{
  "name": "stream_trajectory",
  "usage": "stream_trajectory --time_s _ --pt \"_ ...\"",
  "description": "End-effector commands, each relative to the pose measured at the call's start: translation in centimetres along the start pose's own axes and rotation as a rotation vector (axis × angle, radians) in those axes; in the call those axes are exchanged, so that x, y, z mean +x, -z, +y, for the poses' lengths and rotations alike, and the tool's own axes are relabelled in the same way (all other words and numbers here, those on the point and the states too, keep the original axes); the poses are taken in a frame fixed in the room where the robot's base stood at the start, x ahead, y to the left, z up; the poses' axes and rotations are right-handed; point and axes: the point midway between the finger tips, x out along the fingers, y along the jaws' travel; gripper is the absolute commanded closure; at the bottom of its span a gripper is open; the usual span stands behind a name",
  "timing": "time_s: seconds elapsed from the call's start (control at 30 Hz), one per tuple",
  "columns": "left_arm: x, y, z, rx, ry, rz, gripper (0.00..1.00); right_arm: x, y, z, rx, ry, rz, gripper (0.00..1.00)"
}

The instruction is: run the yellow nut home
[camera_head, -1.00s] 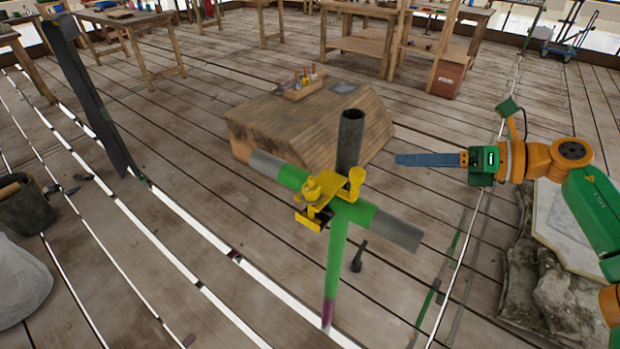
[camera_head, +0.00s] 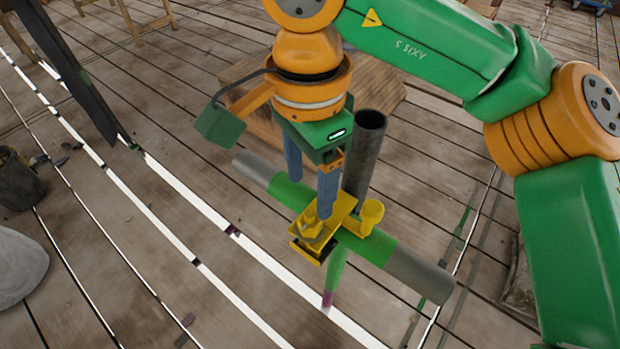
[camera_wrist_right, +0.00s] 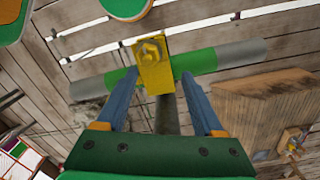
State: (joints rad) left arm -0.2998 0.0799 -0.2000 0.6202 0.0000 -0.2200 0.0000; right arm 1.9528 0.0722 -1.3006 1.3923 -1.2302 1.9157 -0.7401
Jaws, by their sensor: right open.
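The yellow nut (camera_head: 311,225) sits on a stud on the yellow clamp (camera_head: 343,207), which sits where the upright tube (camera_head: 367,140) crosses a green tube with grey ends (camera_head: 427,278). The nut also shows in the right wrist view (camera_wrist_right: 150,50), near the top centre. A second yellow fitting (camera_head: 372,211) stands on the clamp's right side. My right gripper (camera_head: 311,198) is open, its two blue fingers pointing down at the clamp just above and behind the nut. In the wrist view the fingers are spread with the clamp plate beyond and between their tips. My left gripper is not in view.
A wooden block (camera_head: 240,80) stands on the plank deck behind the tubes, partly hidden by my right arm. A dark post (camera_head: 70,70) leans at the left, with a bucket (camera_head: 20,180) and a pale sack (camera_head: 18,265) nearby. The deck at front left is mostly clear.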

Motion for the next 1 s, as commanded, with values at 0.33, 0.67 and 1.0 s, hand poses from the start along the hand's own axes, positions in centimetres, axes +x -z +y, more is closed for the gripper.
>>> stream_trajectory --time_s 0.33,0.67,1.0 --pt "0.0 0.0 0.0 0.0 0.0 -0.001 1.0 5.0 0.0 0.0 0.002 -0.001 -0.004 0.31" --pt "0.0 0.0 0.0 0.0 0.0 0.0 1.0 5.0 0.0 0.0 0.003 0.0 -0.004 0.66" --pt "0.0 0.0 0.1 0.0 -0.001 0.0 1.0 5.0 0.0 0.0 0.01 0.0 -0.004 1.0"
